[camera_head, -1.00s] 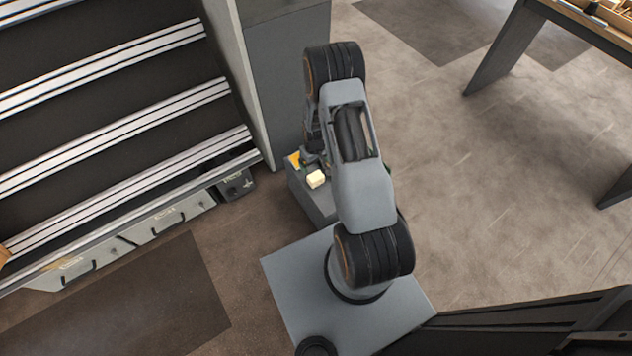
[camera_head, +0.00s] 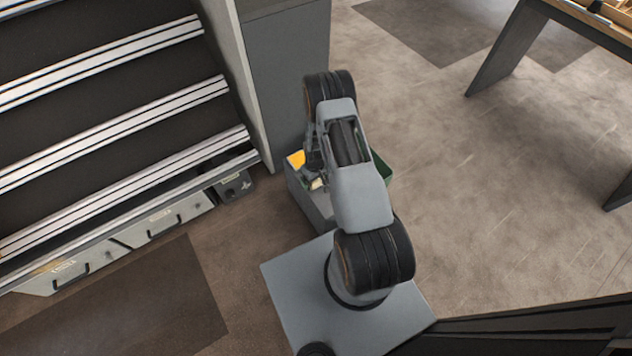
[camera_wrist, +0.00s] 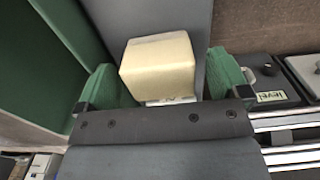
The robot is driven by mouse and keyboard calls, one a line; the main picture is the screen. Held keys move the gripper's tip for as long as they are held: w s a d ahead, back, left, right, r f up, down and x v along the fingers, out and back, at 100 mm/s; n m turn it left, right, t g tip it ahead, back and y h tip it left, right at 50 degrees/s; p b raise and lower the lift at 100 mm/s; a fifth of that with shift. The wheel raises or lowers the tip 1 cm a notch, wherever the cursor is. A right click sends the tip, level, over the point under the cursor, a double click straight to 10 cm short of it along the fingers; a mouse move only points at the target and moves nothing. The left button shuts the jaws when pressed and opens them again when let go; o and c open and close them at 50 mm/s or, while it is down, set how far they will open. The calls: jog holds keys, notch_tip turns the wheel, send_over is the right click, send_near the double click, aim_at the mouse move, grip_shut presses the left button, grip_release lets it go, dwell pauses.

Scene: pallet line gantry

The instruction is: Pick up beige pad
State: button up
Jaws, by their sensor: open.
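The beige pad (camera_wrist: 158,66) is a small pale block in the wrist view, on a dark grey surface. My gripper (camera_wrist: 165,84) is open, with one green finger on each side of the pad. A gap shows on the left, and the right finger is close to it; I cannot tell whether it touches. In the head view only a small part of the pad (camera_head: 317,184) shows beside my arm, on top of a grey stand (camera_head: 316,207). My gripper is mostly hidden there behind my arm.
A yellow item (camera_head: 296,159) lies at the stand's far left corner. A green bin (camera_head: 382,171) is right of my arm; its green wall (camera_wrist: 40,65) fills the wrist view's left. A tall grey cabinet (camera_head: 288,80) stands behind, and a slatted rack (camera_head: 120,150) is at left.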

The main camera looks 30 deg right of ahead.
jog(key=shift+f, duration=0.35)
jog(key=c, duration=1)
jog(key=shift+r, duration=0.1)
jog(key=shift+r+p, duration=0.35)
jog(key=shift+r, duration=0.25)
notch_tip(320, 180, up, 2)
jog(key=shift+w+r+p, duration=0.1)
jog(key=shift+r+p, duration=0.1)
jog(key=shift+p, duration=0.35)
jog(key=s+a+r+p, duration=0.2)
jog(key=s+a+r, duration=0.1)
jog(key=a, duration=0.3)
jog(key=s+a+r+p, duration=0.2)
jog(key=s+a+r, duration=0.2)
jog(key=a+r, duration=0.2)
jog(key=shift+r, duration=0.2)
